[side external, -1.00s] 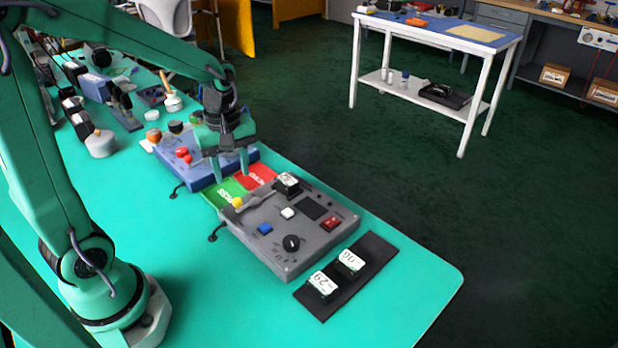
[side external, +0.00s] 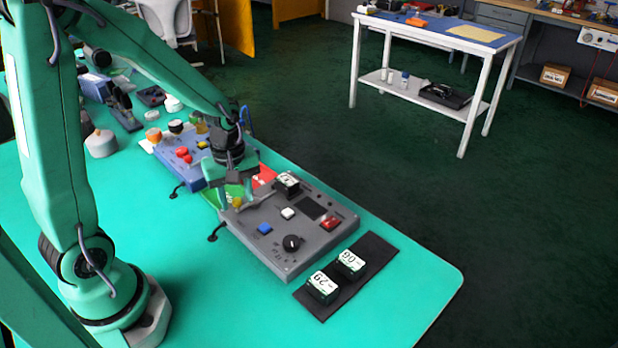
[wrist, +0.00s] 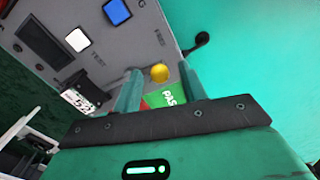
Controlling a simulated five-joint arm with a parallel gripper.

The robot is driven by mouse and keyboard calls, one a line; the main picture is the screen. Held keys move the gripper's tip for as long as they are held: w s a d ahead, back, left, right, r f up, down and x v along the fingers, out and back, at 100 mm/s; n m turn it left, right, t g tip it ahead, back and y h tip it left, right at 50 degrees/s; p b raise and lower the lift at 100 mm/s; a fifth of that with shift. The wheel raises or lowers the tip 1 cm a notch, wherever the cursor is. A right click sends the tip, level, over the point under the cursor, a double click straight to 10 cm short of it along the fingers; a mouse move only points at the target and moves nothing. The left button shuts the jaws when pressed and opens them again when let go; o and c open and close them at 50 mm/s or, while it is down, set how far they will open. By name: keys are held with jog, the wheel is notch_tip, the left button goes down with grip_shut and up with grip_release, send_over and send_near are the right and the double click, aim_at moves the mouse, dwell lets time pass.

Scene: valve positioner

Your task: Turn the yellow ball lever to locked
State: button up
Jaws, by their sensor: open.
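The lever's yellow ball (side external: 237,203) is at the left corner of the grey control box (side external: 290,252). In the wrist view the yellow ball (wrist: 159,73) appears between my two fingertips, with a gap on each side. My gripper (side external: 237,196) is open, low over that corner, and points down. It also shows in the wrist view (wrist: 160,80), holding nothing. The lever's grey arm is partly hidden by my fingers, and I cannot read its position marks.
A blue box (side external: 180,160) stands behind. A black strip (side external: 327,300) holds two numbered blocks. The table's front right is clear.

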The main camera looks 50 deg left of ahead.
grip_shut()
jog(key=shift+a+m, duration=0.15)
jog(key=shift+m, duration=0.15)
jog(key=a+m, duration=0.1)
jog(key=m, duration=0.2)
jog(key=shift+w+a, duration=0.15)
jog(key=m, duration=0.1)
jog(key=a+m, duration=0.1)
jog(key=m, duration=0.1)
jog(key=shift+w+a+m, duration=0.15)
jog(key=shift+w+m, duration=0.15)
jog(key=m, duration=0.1)
jog(key=w+a+m, duration=0.1)
jog(key=m, duration=0.1)
jog(key=shift+m, duration=0.3)
jog(key=shift+w+a+m, duration=0.2)
jog(key=shift+w+m, duration=0.15)
jog(key=shift+m, duration=0.45)
jog(key=shift+w+a+m, duration=0.15)
jog(key=shift+w+m, duration=0.15)
jog(key=shift+m, duration=0.5)
